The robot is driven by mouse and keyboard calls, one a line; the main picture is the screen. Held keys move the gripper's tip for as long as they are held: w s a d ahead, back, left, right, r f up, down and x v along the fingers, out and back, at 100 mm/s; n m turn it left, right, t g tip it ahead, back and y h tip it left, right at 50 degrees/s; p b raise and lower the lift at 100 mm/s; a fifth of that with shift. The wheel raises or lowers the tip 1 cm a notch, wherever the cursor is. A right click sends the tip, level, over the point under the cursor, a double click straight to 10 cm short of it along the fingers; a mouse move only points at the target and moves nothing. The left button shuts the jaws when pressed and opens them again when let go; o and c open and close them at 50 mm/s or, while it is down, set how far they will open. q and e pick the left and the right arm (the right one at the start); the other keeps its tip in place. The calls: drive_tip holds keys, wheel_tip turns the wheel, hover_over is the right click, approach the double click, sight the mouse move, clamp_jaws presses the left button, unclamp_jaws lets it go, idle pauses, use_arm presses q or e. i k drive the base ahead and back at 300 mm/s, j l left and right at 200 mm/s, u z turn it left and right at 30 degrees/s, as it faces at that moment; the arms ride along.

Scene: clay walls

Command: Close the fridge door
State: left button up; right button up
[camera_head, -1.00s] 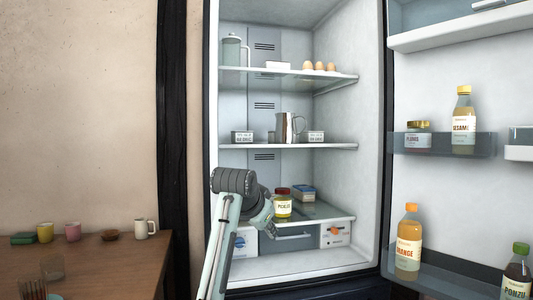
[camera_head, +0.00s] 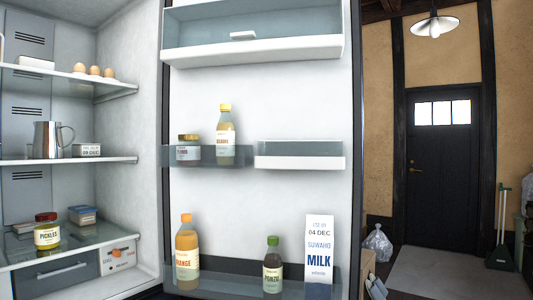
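The fridge door (camera_head: 240,188) stands wide open, its white inner side facing me in the middle of the view. Its shelves hold a sesame bottle (camera_head: 225,135), a jar (camera_head: 188,149), an orange bottle (camera_head: 187,255), a ponzu bottle (camera_head: 272,266) and a milk carton (camera_head: 319,250). The open fridge compartment (camera_head: 125,190) is at the left, with its hinge side meeting the door. Neither of my grippers shows in the current view.
Inside the fridge are a pickles jar (camera_head: 47,232), a metal jug (camera_head: 50,140) and several eggs (camera_head: 94,71). Right of the door are a clear bag (camera_head: 378,244), a dark house door (camera_head: 440,160) and a broom (camera_head: 502,225).

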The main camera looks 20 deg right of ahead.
sight(310, 88)
drive_tip(key=i+l+z, duration=0.3)
drive_tip(key=l+z, duration=0.15)
drive_tip(key=i+l+z, duration=0.45)
drive_tip(key=l, duration=0.15)
drive_tip(key=i+l+z, duration=0.55)
drive_tip(key=i+z, duration=0.35)
drive_tip(key=i+u, duration=0.3)
drive_tip(key=u, duration=0.15)
drive_tip(key=i+l+u, duration=0.15)
drive_tip(key=i+u, duration=0.15)
drive_tip(key=u, duration=0.15)
drive_tip(key=i+l+u, duration=0.2)
drive_tip(key=u, duration=0.25)
drive_tip(key=i+u, duration=0.15)
drive_tip(key=u, duration=0.3)
drive_tip(key=i+l+u, duration=0.15)
drive_tip(key=u, duration=0.35)
drive_tip(key=i+l+u, duration=0.15)
drive_tip(key=u, duration=0.3)
drive_tip(key=l+u, duration=0.3)
drive_tip(key=u, duration=0.2)
drive_tip(key=i+l+u, duration=0.1)
drive_tip(key=l+u, duration=0.2)
drive_tip(key=u, duration=0.15)
drive_tip(key=l+u, duration=0.25)
drive_tip(key=u, duration=0.25)
drive_tip(key=k+l+u, duration=0.1)
drive_tip(key=l+u, duration=0.3)
